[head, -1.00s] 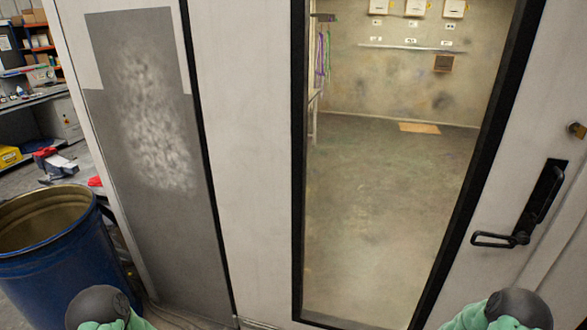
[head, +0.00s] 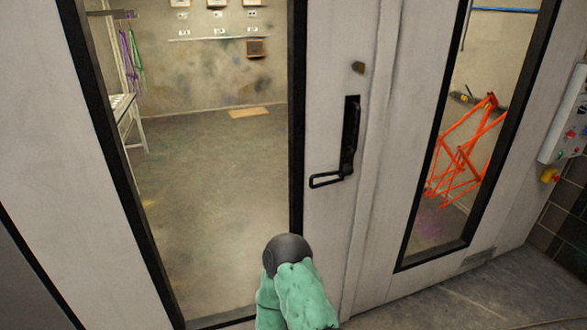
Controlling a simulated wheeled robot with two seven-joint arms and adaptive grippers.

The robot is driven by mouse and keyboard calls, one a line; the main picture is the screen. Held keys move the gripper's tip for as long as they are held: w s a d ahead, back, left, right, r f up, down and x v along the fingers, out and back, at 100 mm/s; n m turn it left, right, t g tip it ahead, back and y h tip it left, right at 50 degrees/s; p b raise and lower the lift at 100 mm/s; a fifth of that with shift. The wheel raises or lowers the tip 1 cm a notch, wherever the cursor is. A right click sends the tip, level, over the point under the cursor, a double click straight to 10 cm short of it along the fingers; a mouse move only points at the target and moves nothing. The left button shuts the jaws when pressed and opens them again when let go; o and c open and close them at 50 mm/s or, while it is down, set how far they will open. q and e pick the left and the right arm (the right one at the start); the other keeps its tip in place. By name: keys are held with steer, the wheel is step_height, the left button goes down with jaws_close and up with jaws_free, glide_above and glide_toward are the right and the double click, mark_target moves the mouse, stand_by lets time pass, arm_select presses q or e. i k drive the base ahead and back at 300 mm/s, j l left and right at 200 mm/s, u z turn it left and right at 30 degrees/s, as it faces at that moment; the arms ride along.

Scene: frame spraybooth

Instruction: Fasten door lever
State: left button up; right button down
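The black door lever (head: 328,181) is on the pale door right of the large window in the head view. Its loop-shaped handle points left, roughly level, from the lower end of a tall black backplate (head: 351,125). Nothing touches it. One of my arms, apparently the right, shows at the bottom middle as a dark round joint and a green cover, below and left of the lever. No fingertips show, and neither gripper is in view.
A narrower window (head: 452,190) to the right shows an orange frame (head: 468,150) inside the booth. A control box (head: 570,125) is at the far right. The floor (head: 480,290) at lower right is mostly clear.

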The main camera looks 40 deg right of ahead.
mark_target(347, 170)
steer(key=z, duration=1.65)
